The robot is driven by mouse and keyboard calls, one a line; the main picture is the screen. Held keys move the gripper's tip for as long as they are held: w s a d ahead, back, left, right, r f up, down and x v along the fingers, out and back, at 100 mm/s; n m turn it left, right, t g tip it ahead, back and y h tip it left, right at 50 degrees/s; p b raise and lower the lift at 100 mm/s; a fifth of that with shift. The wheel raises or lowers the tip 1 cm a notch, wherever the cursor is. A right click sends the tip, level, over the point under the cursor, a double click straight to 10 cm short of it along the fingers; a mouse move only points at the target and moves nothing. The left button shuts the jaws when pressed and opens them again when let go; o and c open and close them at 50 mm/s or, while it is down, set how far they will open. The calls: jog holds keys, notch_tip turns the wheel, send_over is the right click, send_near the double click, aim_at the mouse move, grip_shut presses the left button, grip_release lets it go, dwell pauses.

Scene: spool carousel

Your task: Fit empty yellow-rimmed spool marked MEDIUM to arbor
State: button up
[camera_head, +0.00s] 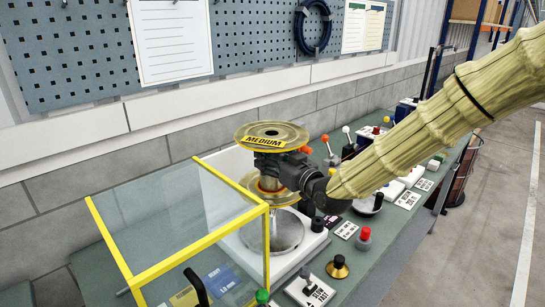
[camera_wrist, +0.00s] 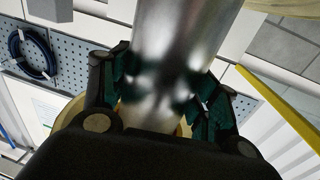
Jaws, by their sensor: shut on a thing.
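The yellow-rimmed spool marked MEDIUM (camera_head: 271,136) is in the middle of the head view, upright and without wire on what shows of it. My gripper (camera_head: 275,170) is shut on its core between the two flanges. In the wrist view the fingers (camera_wrist: 165,90) press on both sides of the shiny metal core (camera_wrist: 180,50). The spool is over a round metal plate (camera_head: 274,232) on a white base, with a thin upright rod, likely the arbor (camera_head: 273,222), below it. Whether the rod is inside the spool's bore I cannot tell.
A clear guard with yellow edges (camera_head: 228,237) stands close at the left of the spool. Levers and knobs (camera_head: 331,147), a red button (camera_head: 365,235) and a black-gold knob (camera_head: 338,266) stand on the bench nearby. A pegboard (camera_head: 70,50) is behind.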

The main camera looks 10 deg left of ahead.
notch_tip(320, 180, down, 16)
jog(key=b, duration=1.1)
jog(key=shift+r, duration=0.2)
dwell(5.5)
jog(key=o, duration=1.9)
